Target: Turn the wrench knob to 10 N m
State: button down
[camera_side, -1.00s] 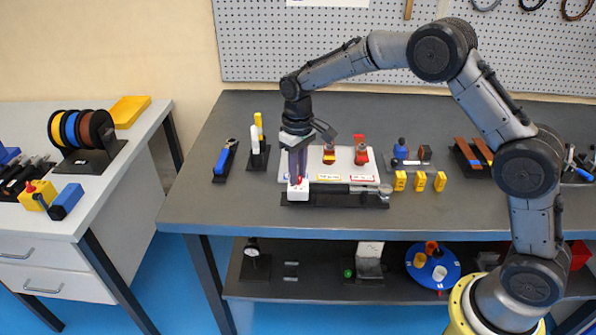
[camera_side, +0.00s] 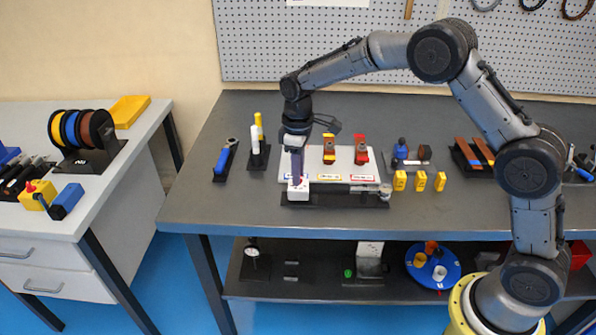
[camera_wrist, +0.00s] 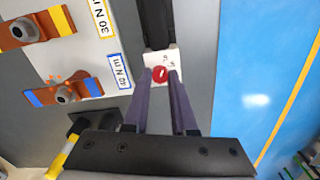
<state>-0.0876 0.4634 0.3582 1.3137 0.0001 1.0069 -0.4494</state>
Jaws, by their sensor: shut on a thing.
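The torque wrench (camera_side: 335,189) lies in a dark holder along the front of the white board, with its metal head at the right. At its left end is a white block (camera_side: 298,194), which also shows in the wrist view (camera_wrist: 150,62). A red knob (camera_wrist: 159,74) sits on this block, with small dark marks beside it that are too small to read. My gripper (camera_side: 297,182) points down over the block. In the wrist view its two purple-grey fingers (camera_wrist: 166,75) are shut on the red knob, one on each side. In the side view the knob is hidden by the fingers.
Yellow blocks (camera_side: 420,181) stand right of the wrench. The table front is clear.

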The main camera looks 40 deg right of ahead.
jog(key=c, duration=0.7)
grip_release()
jog(key=shift+r, duration=0.1)
notch_tip(320, 180, up, 14)
jog(key=shift+f, duration=0.15)
